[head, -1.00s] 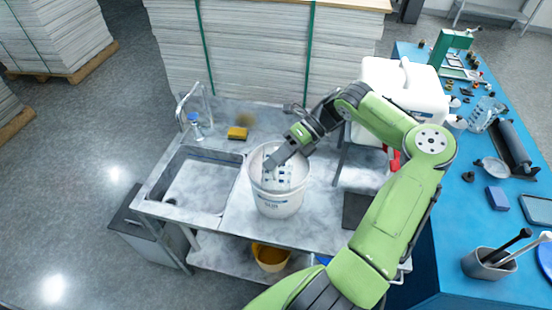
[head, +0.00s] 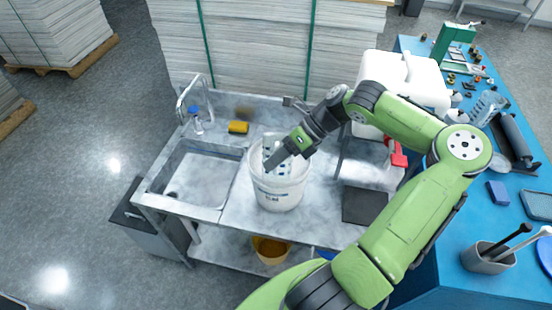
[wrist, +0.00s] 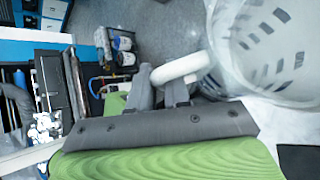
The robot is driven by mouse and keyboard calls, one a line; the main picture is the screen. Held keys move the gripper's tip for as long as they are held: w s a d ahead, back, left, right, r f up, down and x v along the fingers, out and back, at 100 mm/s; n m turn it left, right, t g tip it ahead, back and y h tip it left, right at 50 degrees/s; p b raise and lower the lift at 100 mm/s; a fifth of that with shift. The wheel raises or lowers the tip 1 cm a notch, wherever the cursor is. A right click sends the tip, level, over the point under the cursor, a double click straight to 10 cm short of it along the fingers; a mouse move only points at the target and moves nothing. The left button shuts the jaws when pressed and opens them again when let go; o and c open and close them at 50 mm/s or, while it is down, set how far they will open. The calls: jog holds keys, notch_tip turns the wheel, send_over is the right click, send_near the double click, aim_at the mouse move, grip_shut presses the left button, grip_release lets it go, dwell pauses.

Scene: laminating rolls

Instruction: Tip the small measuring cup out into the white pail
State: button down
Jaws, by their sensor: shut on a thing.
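The white pail (head: 281,196) stands upright on the grey marbled bench, right of the sink. My gripper (head: 270,165) is over the pail's mouth, shut on the handle of a clear measuring cup (head: 271,146) with dark blue marks. In the head view the cup is at the pail's opening, partly hidden by my gripper, and looks tilted. In the wrist view my fingers (wrist: 172,92) close on the pale handle (wrist: 182,68), and the clear cup wall (wrist: 265,45) fills the upper right. I cannot tell what the cup or pail holds.
A sink (head: 195,180) with a tap is left of the pail, and a yellow sponge (head: 238,127) lies behind. A white canister (head: 405,85) stands behind my arm. Another clear jug (head: 488,106) is on the blue table (head: 480,215). A dark pad (head: 365,205) lies to the right.

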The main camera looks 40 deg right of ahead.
jog(key=shift+s+a+r+n+t+h, duration=0.25)
jog(key=shift+s+r+n+t+h, duration=0.15)
jog(key=shift+t+h, duration=0.15)
jog(key=shift+w, duration=0.1)
jog(key=shift+d, duration=0.1)
jog(key=shift+f+n+t+h+b, duration=0.6)
jog(key=shift+f+t+h+b, duration=0.2)
jog(key=shift+f+b, duration=0.4)
jog(key=shift+p, duration=0.9)
